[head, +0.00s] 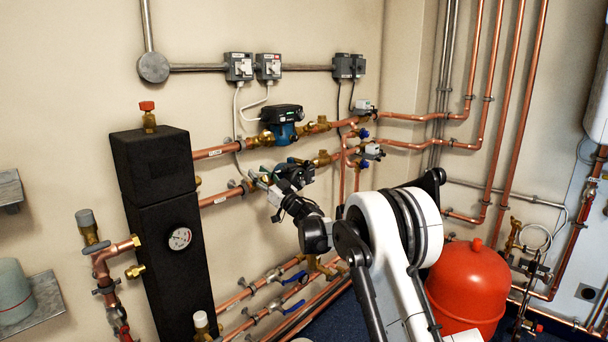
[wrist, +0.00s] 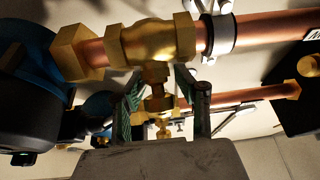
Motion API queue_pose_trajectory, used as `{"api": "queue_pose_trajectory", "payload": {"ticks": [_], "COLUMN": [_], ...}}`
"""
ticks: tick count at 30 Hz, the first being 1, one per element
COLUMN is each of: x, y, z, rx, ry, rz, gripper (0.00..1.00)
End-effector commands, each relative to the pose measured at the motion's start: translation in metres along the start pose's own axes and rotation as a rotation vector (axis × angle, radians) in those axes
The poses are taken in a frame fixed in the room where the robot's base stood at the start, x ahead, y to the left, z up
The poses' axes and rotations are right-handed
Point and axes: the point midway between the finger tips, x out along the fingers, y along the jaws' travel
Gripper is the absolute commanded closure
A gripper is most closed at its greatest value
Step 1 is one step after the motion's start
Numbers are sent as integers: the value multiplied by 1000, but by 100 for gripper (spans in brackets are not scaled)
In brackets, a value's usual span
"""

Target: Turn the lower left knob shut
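My gripper (head: 264,184) is at the lower of the two pump pipes, left of the lower pump (head: 299,171). The wrist view shows my two dark green-edged fingers (wrist: 166,100) spread apart, one on each side of a brass valve stem (wrist: 156,103). There seems to be a gap between the stem and the fingers. The stem joins a brass valve body (wrist: 152,42) on the copper pipe. I cannot make out the knob's own shape; in the head view my gripper and wrist hide most of this valve.
The upper pump (head: 283,125) sits close above my gripper. A black insulated column (head: 165,225) with a gauge stands to the left. Pipes with blue-handled valves (head: 294,306) run below. A red tank (head: 467,285) stands right of my arm.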

Motion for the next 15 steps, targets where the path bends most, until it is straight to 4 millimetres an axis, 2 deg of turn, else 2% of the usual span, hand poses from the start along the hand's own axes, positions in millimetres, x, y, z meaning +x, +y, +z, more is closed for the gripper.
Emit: {"api": "queue_pose_trajectory", "payload": {"ticks": [8, 15], "x": [0, -41], "y": [4, -1], "z": [0, -1], "rx": [128, 120], "ry": [-1, 0], "rz": [199, 195], "gripper": [70, 70]}}
